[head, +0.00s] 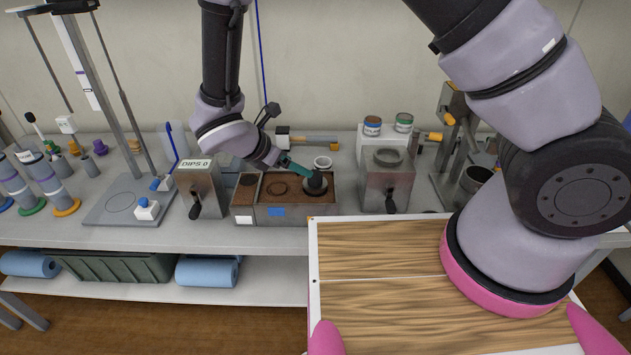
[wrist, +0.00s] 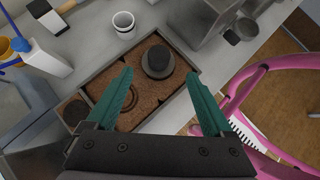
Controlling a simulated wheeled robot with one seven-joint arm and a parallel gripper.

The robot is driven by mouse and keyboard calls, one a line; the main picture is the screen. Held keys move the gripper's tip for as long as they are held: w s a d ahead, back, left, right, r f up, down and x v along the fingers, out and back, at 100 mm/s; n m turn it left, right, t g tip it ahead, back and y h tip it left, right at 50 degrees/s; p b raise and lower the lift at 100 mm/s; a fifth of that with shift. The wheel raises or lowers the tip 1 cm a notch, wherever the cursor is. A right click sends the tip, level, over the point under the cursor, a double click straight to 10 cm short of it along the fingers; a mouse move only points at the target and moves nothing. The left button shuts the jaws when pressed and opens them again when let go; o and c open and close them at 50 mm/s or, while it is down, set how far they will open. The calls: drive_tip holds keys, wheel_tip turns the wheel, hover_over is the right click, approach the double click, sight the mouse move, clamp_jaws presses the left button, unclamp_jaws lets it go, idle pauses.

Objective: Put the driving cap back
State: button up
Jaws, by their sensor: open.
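The driving cap (head: 316,184), a dark round piece with a wide flange and a raised knob, sits upright on the brown soil of a metal soil box (head: 296,213). In the wrist view the cap (wrist: 158,60) lies near the far side of the soil, just beyond and between my fingertips. My gripper (head: 308,171) is open with teal fingers. In the wrist view my gripper (wrist: 159,77) holds nothing, and its spread fingers reach over the box. I cannot tell whether a finger touches the cap. A ring-shaped mark (head: 277,188) shows in the soil left of the cap.
A small white cup (head: 323,162) stands behind the box. A metal unit marked "DIPS 0" (head: 199,190) stands to the left and another metal unit (head: 387,180) to the right. A balance-like stand (head: 120,205) is further left. A wood-topped surface (head: 375,265) lies in front.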

sight(315, 173)
drive_tip(key=x, duration=0.5)
drive_tip(key=shift+a, duration=0.15)
drive_tip(key=x, duration=0.5)
drive_tip(key=shift+w+d+f, duration=0.25)
clamp_jaws()
